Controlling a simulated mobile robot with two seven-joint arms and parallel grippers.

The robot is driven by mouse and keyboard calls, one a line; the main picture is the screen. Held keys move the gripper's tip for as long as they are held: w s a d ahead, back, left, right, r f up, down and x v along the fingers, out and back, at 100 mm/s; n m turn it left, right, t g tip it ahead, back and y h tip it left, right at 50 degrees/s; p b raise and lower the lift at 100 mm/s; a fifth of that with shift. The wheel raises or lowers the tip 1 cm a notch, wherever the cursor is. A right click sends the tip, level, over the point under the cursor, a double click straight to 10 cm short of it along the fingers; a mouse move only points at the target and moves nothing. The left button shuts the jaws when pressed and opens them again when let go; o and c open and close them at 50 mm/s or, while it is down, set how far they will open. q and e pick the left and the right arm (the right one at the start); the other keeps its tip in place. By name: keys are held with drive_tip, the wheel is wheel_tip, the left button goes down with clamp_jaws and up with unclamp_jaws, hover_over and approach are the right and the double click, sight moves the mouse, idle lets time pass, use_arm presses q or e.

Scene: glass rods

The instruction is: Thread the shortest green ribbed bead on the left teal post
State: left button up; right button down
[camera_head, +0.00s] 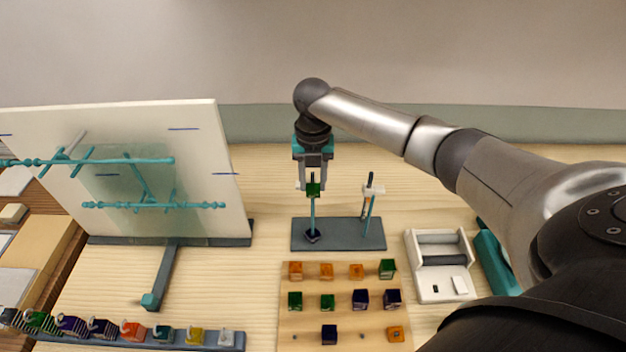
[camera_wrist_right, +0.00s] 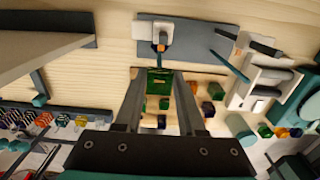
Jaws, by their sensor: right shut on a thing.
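My right gripper (camera_head: 313,187) is shut on a green bead (camera_head: 313,190), which also shows between the fingers in the right wrist view (camera_wrist_right: 158,84). In the head view the bead lines up with the upper part of the left teal post (camera_head: 312,215). I cannot tell whether the bead is around the post or in front of it. A dark piece (camera_head: 312,236) sits at the foot of this post. The right teal post (camera_head: 368,218) leans slightly and has a pale piece near its top. Both posts stand on a grey base (camera_head: 340,243). My left gripper is not in view.
A wooden board (camera_head: 312,309) with orange, green and dark blue beads lies in front of the base. A white tray (camera_head: 424,287) is at right. A pale panel with teal rods (camera_head: 200,150) stands at left. A row of coloured pieces (camera_head: 133,330) lies front left.

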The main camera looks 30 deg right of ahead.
sight(313, 205)
drive_tip(key=shift+f, duration=0.1)
drive_tip(key=shift+f+b, duration=2.6)
drive_tip(key=shift+f, duration=1.6)
drive_tip(key=shift+c, duration=2.1)
unclamp_jaws()
drive_tip(key=shift+r, duration=0.1)
wheel_tip(313, 205, up, 15)
drive_tip(key=shift+r, duration=0.1)
